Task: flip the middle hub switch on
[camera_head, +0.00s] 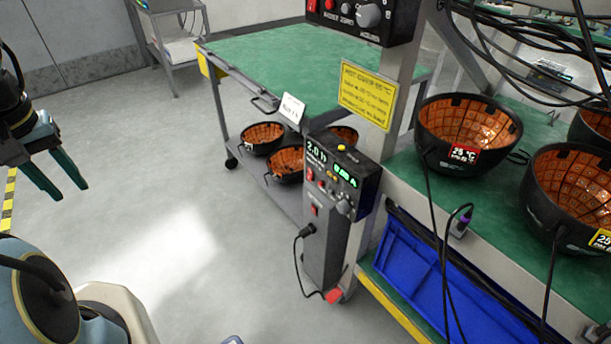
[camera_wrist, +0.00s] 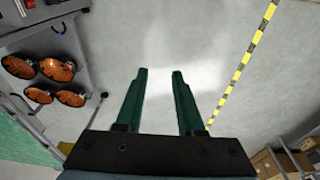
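I cannot tell which thing is the middle hub. In the head view, a black power box (camera_head: 343,187) with lit green readouts and knobs is fixed on a post at the centre, with small red switches on its face. A grey box (camera_head: 325,243) below it has a red switch (camera_head: 314,209) and a plugged-in black cable. Another black box (camera_head: 362,16) with a red switch and knob is cut off at the top. The switch positions are too small to tell. My gripper (camera_head: 66,190) is open and empty at the far left, well away from these boxes; its green fingers show in the wrist view (camera_wrist: 160,72).
A green-topped bench (camera_head: 500,205) at right holds black bowls (camera_head: 468,130) with orange insides; black cables hang in front. A blue crate (camera_head: 440,285) sits under it. A green-topped cart (camera_head: 290,60) stands behind, with more bowls on its lower shelf. The floor at left is clear.

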